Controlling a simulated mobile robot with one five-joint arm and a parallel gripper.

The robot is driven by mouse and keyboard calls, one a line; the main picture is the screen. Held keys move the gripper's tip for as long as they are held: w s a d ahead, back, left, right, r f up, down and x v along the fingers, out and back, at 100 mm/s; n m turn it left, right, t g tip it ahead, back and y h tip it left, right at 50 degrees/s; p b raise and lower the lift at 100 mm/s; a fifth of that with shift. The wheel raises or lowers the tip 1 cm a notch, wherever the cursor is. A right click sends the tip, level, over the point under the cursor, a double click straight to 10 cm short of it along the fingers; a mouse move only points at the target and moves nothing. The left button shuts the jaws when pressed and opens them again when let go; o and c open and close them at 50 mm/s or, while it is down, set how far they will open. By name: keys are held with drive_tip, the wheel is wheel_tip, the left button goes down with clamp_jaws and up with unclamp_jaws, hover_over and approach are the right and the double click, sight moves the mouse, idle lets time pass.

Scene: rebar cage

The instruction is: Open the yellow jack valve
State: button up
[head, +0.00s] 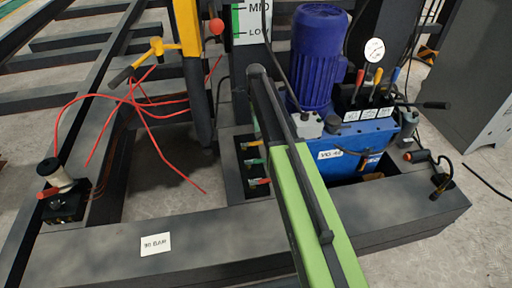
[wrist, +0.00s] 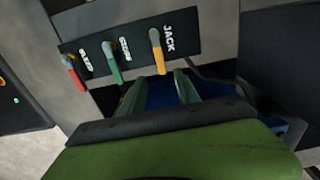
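The yellow jack valve (wrist: 158,54) has a short lever on a dark panel, beside the word JACK, at the top middle of the wrist view. Its lever points down in that view. In the head view the yellow lever (head: 249,144) is small and close to my green arm. A green lever (wrist: 113,62) and a red lever (wrist: 73,72) sit left of it on the same panel. My gripper (wrist: 160,92) shows two greenish fingers spread apart, with a blue surface visible between them. The fingers appear below the yellow lever, with nothing between them. The gripper is not clear in the head view.
A blue pump unit (head: 352,148) with a motor (head: 317,58) and gauge (head: 374,50) stands right of the panel. A yellow post (head: 190,70) and red hoses (head: 150,108) are left. A dark beam (head: 200,245) with a 90 BAR card (head: 156,244) crosses the front.

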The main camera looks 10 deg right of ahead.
sight(255, 143)
wheel_tip(255, 143, down, 11)
drive_tip(key=b, duration=0.9)
drive_tip(key=shift+r, duration=0.1)
drive_tip(key=shift+r, duration=0.1)
clamp_jaws()
drive_tip(key=shift+a, duration=0.15)
idle(0.4)
